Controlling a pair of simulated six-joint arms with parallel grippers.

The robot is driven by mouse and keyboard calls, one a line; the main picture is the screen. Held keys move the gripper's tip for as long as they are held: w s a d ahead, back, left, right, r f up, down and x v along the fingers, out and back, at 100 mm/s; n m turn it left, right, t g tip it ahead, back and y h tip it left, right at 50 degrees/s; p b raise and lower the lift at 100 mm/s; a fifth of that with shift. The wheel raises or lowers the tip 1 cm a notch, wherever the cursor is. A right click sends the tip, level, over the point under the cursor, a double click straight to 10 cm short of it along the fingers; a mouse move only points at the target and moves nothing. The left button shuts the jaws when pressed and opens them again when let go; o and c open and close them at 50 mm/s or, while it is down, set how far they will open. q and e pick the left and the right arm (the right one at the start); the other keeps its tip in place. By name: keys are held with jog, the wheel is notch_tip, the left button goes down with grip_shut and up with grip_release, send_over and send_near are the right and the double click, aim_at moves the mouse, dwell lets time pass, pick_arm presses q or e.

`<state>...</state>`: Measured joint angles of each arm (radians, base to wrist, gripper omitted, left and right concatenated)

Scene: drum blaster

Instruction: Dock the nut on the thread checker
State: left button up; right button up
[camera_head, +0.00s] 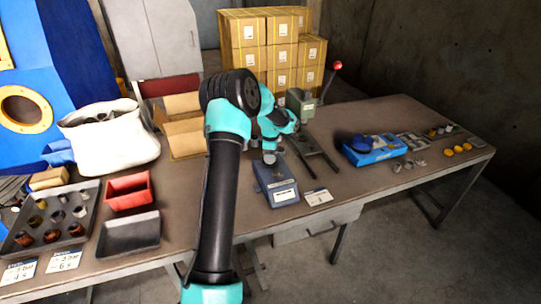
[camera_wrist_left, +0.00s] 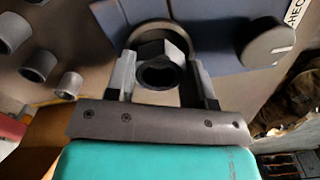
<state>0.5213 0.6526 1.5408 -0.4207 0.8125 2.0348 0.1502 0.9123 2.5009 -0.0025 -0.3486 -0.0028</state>
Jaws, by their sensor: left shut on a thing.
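The thread checker (camera_head: 277,185) is a blue box with a white label on the table, in the middle of the head view. In the left wrist view, its blue body (camera_wrist_left: 225,35) shows with a grey knob and a partly cut-off "CHEC" label. My left gripper (camera_wrist_left: 163,65) is shut on a dark hex nut (camera_wrist_left: 152,50), held between its two fingers. A round, ring-like part shows right behind the nut; I cannot tell whether they touch. In the head view, my left gripper (camera_head: 270,158) is just above the checker's far end, and the nut is too small to make out. My right gripper is not in view.
A lever press (camera_head: 301,103) with a red knob stands behind the checker. A blue box (camera_head: 374,152) and small parts lie to the right. A red bin (camera_head: 130,192), an empty dark tray (camera_head: 129,234) and a tray of sockets (camera_head: 22,220) are on the left.

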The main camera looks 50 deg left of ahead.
pick_arm(q)
jog(key=shift+f, duration=0.6)
dwell(0.4)
jog(key=o, duration=0.7)
jog(key=shift+o, duration=0.2)
notch_tip(320, 180, up, 11)
dwell(1.0)
jog(key=shift+f, duration=0.1)
dwell(0.6)
